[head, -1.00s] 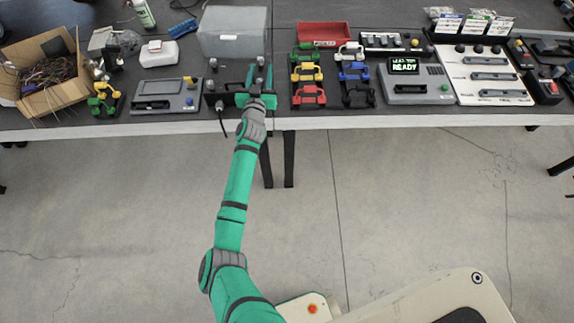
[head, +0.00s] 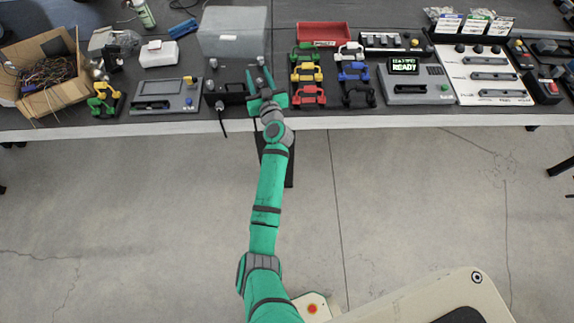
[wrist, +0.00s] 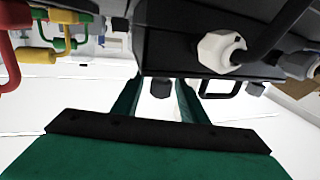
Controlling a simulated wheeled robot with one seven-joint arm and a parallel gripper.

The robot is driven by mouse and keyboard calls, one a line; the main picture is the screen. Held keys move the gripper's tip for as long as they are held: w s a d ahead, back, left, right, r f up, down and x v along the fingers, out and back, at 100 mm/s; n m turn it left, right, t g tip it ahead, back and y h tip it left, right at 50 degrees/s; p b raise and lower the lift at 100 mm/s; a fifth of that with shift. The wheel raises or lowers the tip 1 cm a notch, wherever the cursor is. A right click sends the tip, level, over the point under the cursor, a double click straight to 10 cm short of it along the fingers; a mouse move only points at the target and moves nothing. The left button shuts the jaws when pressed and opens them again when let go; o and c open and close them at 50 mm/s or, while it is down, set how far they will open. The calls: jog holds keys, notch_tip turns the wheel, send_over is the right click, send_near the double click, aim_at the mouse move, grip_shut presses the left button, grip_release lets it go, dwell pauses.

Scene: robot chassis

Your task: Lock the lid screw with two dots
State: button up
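A black box (head: 231,88) stands at the table's front edge, left of the middle in the head view; in the wrist view its dark body (wrist: 175,50) fills the upper middle. A pale hex-headed screw (wrist: 218,50) and a second pale screw (wrist: 297,65) sit on it. A dark knob-like screw (wrist: 160,88) shows between my fingers. I cannot make out dots on any screw. My gripper (head: 259,82) is at the box's right part; its fingers (wrist: 159,100) are apart around the dark screw, with no clear contact.
A grey translucent bin (head: 232,32) stands behind the box. A grey panel device (head: 165,97) is to the left, and red, yellow and green handled pieces (head: 309,95) are close on the right. The floor in front is clear.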

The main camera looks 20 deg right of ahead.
jog(key=s, duration=1)
jog(key=shift+a+f, duration=0.15)
jog(key=s+f+n, duration=0.1)
jog(key=s+f, duration=0.2)
jog(key=s, duration=0.8)
jog(key=s+f+n+g, duration=0.1)
jog(key=s+f, duration=0.3)
jog(key=s, duration=0.7)
jog(key=shift+a+f, duration=0.25)
jog(key=shift+a, duration=0.2)
jog(key=y, duration=0.4)
send_near(261, 83)
jog(key=shift+n+t, duration=0.3)
jog(key=shift+n, duration=0.1)
jog(key=w, duration=0.4)
jog(key=shift+w+a+f, duration=0.25)
jog(key=shift+w+f, duration=0.05)
jog(key=shift+f, duration=0.1)
jog(key=w, duration=0.3)
jog(key=w+a, duration=0.1)
jog(key=w, duration=0.3)
jog(key=w+a, duration=0.1)
jog(key=w, duration=0.2)
jog(key=shift+w, duration=0.2)
